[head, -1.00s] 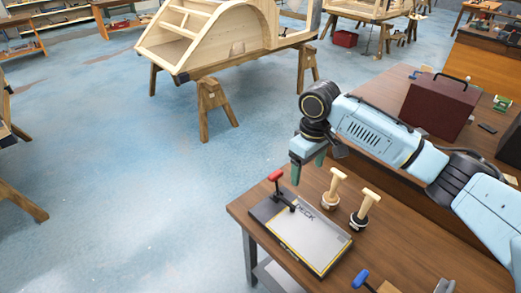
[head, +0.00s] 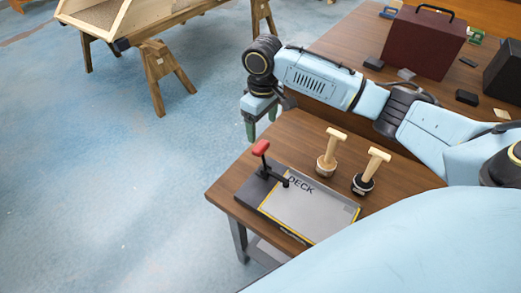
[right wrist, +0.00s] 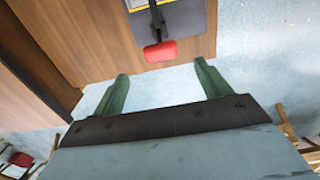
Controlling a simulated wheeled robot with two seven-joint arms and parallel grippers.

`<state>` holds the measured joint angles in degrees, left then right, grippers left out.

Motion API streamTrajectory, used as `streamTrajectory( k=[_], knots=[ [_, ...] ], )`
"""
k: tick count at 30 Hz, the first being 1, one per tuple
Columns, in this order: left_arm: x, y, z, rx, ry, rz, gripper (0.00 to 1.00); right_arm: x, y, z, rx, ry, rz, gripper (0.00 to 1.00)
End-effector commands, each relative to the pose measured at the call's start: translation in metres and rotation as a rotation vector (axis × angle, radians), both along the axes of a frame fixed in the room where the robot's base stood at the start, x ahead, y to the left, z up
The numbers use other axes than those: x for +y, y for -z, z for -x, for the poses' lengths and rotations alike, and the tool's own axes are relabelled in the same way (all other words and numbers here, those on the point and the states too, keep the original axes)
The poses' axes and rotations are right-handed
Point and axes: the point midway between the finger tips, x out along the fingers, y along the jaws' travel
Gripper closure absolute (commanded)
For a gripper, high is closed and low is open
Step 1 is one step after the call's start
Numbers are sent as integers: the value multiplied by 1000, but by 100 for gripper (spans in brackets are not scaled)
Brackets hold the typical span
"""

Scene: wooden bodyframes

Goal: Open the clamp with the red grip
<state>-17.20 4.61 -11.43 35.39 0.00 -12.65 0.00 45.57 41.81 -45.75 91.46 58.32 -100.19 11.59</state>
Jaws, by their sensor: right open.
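The clamp has a red grip (head: 261,147) on a black arm and sits at the left end of a dark base with a grey plate (head: 308,205) marked DECK. The grip stands raised above the base. In the right wrist view the red grip (right wrist: 160,51) is ahead of the fingers, a little above the gap between them. My left gripper is not in view.
Two wooden-handled stamps (head: 328,155) and (head: 366,172) stand right of the plate on the wooden table (head: 290,130). A dark red case (head: 423,45) and small items are at the back. Wooden frames on trestles stand on the blue floor beyond.

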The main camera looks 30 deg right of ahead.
Motion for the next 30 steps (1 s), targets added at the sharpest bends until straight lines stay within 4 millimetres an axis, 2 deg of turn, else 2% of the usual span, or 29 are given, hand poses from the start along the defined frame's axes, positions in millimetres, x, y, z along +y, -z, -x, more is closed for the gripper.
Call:
streamTrajectory(
  k=[9,15,21,29,30],
  knots=[
    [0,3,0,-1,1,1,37,0,69,1,4,0,2,24],
    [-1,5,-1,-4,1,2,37,0,99,1,1,-1,2,24],
    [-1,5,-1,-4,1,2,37,0,110,1,0,-2,1,24],
    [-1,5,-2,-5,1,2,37,0,111,1,0,-2,1,24],
    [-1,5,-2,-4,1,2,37,0,111,1,0,-2,1,29]
  ],
)
